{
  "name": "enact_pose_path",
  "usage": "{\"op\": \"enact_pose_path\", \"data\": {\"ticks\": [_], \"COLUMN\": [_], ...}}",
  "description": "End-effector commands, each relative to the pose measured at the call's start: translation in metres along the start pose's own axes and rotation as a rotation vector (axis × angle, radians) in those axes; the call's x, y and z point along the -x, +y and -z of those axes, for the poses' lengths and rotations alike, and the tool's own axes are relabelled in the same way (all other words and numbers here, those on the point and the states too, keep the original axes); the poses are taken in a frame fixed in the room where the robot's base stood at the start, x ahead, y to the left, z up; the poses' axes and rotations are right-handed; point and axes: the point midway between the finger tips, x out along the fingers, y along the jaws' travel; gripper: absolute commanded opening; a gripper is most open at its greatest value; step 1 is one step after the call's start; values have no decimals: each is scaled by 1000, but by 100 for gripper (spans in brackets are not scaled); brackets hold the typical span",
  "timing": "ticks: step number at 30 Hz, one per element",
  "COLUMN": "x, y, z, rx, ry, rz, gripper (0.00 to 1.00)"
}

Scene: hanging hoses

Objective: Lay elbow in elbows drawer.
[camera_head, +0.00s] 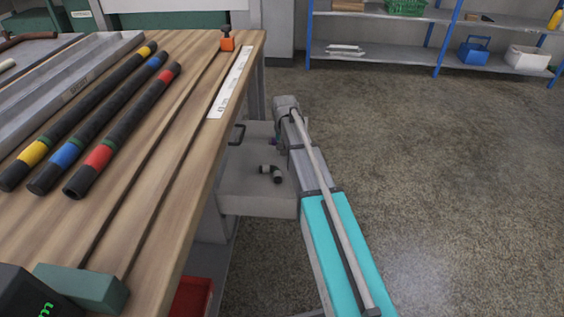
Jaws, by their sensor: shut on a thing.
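A grey drawer (257,205) stands pulled out from the bench's right side. A dark elbow fitting with pale ends (270,172) lies inside it. My arm reaches in from the lower right, and its wrist is over the drawer's far right part. My gripper (277,141) shows only as a small dark patch beside the wrist, mostly hidden by my arm. It is shut on a small piece with a purplish tint, apart from the lying elbow; this appears to be another elbow, but its shape is not clear.
The wooden bench (190,150) carries banded black hoses (125,130) and a white ruler strip (231,82). A red bin (190,298) is below. Floor to the right is clear, up to shelves (400,56).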

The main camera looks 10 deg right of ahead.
Motion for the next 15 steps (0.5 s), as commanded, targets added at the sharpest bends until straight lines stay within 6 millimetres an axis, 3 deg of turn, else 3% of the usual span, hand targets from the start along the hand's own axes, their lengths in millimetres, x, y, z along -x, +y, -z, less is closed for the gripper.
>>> {"op": "enact_pose_path", "data": {"ticks": [15], "x": [-8], "y": [0], "z": [0], "rx": [0], "ry": [0], "rz": [0], "gripper": [0]}}
